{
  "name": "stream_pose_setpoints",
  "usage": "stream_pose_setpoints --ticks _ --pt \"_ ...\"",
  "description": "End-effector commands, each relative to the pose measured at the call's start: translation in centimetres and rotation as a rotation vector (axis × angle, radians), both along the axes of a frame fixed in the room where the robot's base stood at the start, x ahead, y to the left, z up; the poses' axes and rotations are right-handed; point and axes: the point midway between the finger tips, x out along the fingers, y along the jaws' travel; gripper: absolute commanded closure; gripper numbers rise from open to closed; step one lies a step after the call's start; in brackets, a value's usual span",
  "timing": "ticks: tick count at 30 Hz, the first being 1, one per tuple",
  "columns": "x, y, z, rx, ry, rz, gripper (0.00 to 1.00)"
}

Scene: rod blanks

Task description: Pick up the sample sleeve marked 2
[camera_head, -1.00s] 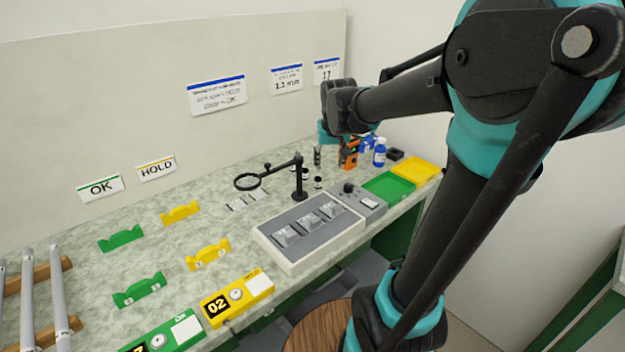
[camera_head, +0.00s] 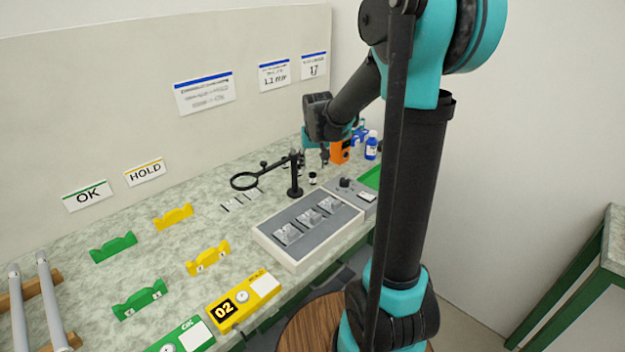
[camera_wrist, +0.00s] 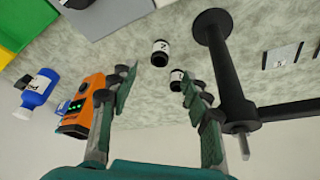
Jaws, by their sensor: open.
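Two small black sleeves with white labels stand on the speckled bench. In the wrist view, one sleeve (camera_wrist: 160,53) is beyond my fingertips, and its dark mark looks like a 2 but is not certain. The other sleeve (camera_wrist: 178,78) shows close to the right finger, its mark too small to read. My gripper (camera_wrist: 157,88) is open, with nothing held between its fingers. In the head view, my gripper (camera_head: 314,160) is low over the bench behind the magnifier stand. One sleeve (camera_head: 312,178) shows just in front of it; the other is hard to make out there.
The black magnifier stand (camera_wrist: 228,85) rises close to the right finger in the wrist view. An orange device (camera_wrist: 84,104) and a blue bottle (camera_wrist: 38,88) are on the left. A grey tray unit (camera_head: 268,240) stands in front. Yellow and green holders fill the bench's left.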

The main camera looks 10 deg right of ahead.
Motion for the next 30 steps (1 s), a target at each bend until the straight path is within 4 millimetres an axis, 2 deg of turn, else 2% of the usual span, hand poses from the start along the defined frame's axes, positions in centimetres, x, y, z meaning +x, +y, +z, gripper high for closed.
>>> stream_pose_setpoints --ticks 7,18,28,30 --pt "0.6 0.0 -1.3 0.000 0.000 0.000 0.52" --pt "2.3 -0.1 -5.4 0.000 0.000 0.000 0.52" --pt "2.4 -0.1 -5.8 0.000 0.000 0.000 0.52" --pt "2.4 -0.1 -5.8 0.000 0.000 0.000 0.60"
